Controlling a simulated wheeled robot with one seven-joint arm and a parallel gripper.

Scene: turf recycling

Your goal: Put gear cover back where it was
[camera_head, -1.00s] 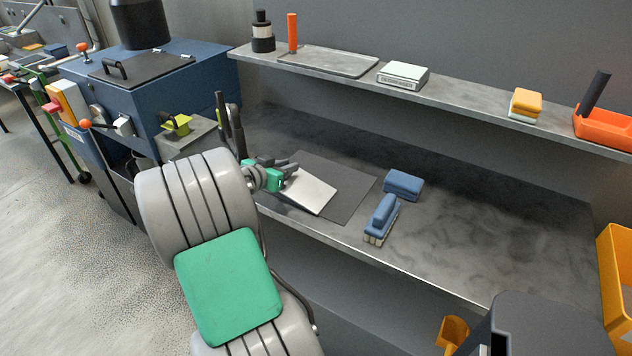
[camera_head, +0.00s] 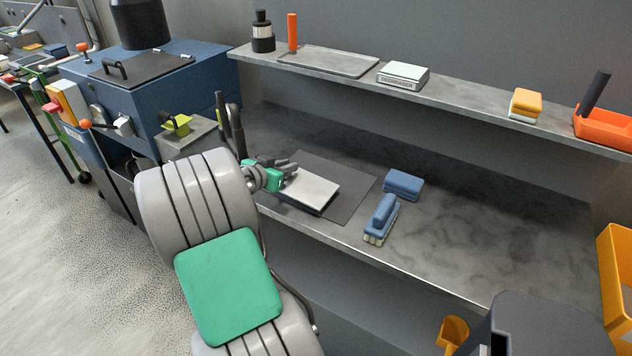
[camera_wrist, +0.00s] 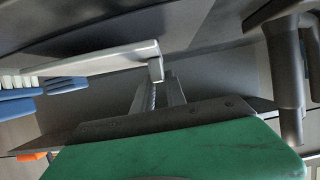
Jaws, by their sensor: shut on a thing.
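The gear cover appears to be the flat, light grey plate (camera_head: 312,189) at the end of my arm. My gripper (camera_head: 287,174) is shut on its left edge. The plate is roughly level over the left part of a dark grey mat (camera_head: 349,200) on the workbench. A dark edge shows under its front side; I cannot tell whether it touches the mat. In the wrist view the plate (camera_wrist: 95,63) shows as a thin, light bar seen edge-on, with its end at my gripper's fingers (camera_wrist: 160,92).
A blue brush (camera_head: 381,217) and a blue block (camera_head: 403,184) lie right of the mat. Dark upright handles (camera_head: 230,122) stand close behind my gripper, beside a blue machine (camera_head: 165,85). A shelf (camera_head: 450,100) runs above the bench. The bench's right part is clear.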

